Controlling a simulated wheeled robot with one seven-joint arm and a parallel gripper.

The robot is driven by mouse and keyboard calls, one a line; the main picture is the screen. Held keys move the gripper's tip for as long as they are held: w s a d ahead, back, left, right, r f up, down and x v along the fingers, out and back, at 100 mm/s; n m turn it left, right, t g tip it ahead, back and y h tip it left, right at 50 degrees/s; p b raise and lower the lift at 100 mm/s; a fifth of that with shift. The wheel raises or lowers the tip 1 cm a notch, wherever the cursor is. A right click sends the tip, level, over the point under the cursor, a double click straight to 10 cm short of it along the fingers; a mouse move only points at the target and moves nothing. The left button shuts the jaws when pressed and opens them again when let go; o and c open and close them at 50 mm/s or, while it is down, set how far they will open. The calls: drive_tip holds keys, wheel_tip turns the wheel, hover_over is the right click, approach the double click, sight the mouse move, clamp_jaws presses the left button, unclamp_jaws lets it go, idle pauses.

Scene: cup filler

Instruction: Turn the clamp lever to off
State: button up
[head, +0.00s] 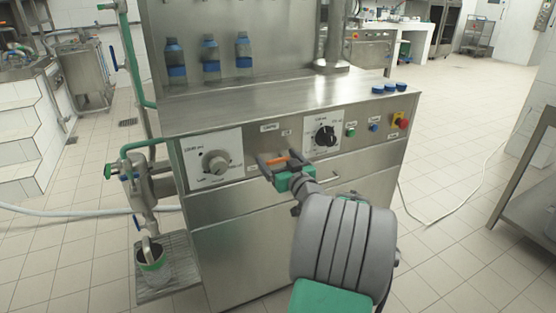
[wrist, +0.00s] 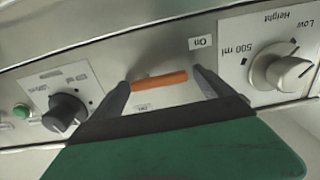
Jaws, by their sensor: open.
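The clamp lever is an orange bar on the machine's front panel, seen in the head view (head: 283,157) and, lying nearly level in the picture, in the wrist view (wrist: 160,81). My gripper (head: 281,161) is open at the panel, its two dark fingers on either side of the lever. In the wrist view the gripper (wrist: 162,86) has one finger near each end of the bar, and I cannot tell whether either touches. An "On" label (wrist: 202,41) sits beyond the right finger. Another small label (wrist: 153,109) lies partly behind the gripper, too blurred to read surely.
A grey knob (head: 215,163) is left of the lever and a black knob (head: 326,136) right of it. Green and blue buttons and a red switch (head: 400,121) are farther right. Bottles (head: 210,57) stand on the counter. A cup (head: 153,263) sits under the nozzle at lower left.

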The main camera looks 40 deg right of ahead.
sight(281, 147)
drive_tip(key=shift+c, duration=0.4)
drive_tip(key=c, duration=1.3)
drive_tip(key=shift+r+m, duration=0.1)
drive_tip(key=shift+m, duration=0.2)
drive_tip(key=m, duration=0.1)
drive_tip(key=m+p, duration=0.1)
drive_tip(key=m, duration=0.1)
drive_tip(key=shift+d+r+m, duration=0.15)
drive_tip(key=shift+r+m, duration=0.15)
drive_tip(key=shift+r, duration=0.05)
drive_tip(key=m, duration=0.1)
drive_tip(key=m+p, duration=0.1)
drive_tip(key=m, duration=0.1)
drive_tip(key=m+p, duration=0.1)
drive_tip(key=shift+s+d+r+m, duration=0.15)
drive_tip(key=shift+d+r+m, duration=0.15)
drive_tip(key=shift+d+r, duration=0.05)
drive_tip(key=m+p, duration=0.1)
drive_tip(key=m, duration=0.1)
drive_tip(key=m+p, duration=0.2)
drive_tip(key=shift+s+d+r, duration=0.15)
drive_tip(key=shift+d, duration=0.25)
drive_tip(key=shift+s+d+f+m+p, duration=0.1)
drive_tip(key=shift+d+m+p, duration=0.15)
drive_tip(key=shift+m+p, duration=0.85)
drive_tip(key=shift+d+f+m+p, duration=0.15)
drive_tip(key=shift+m+p, duration=0.4)
drive_tip(key=shift+m, duration=1.05)
